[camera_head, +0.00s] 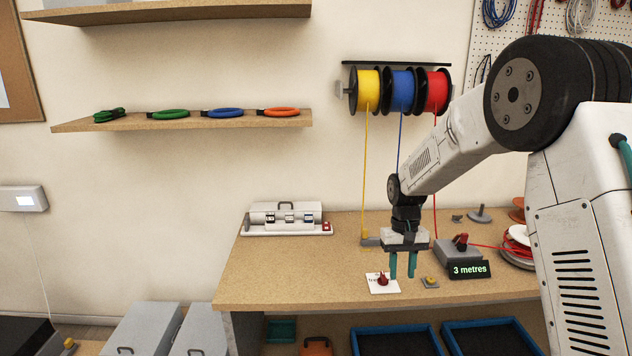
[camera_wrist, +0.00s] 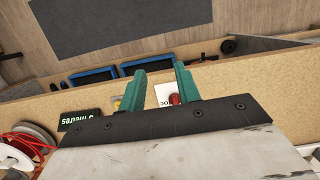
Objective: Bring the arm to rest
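My gripper (camera_head: 402,266) hangs from my arm above the front part of the workbench (camera_head: 290,280), fingers pointing down. Its two green fingers are apart with nothing between them in the head view. In the wrist view my gripper (camera_wrist: 160,82) also shows its fingers spread. A white card (camera_head: 380,285) with a small dark red object (camera_head: 383,279) on it lies on the bench by the fingers. The red object also shows in the wrist view (camera_wrist: 175,99), beyond the fingers. Whether a fingertip touches the bench is not clear.
A display reading "3 metres" (camera_head: 469,270) and a grey device with a red knob (camera_head: 459,248) stand right of my gripper. Yellow (camera_head: 367,92), blue (camera_head: 399,91) and red (camera_head: 436,91) spools hang above, their wires running down. A white box (camera_head: 287,217) stands at the bench's left.

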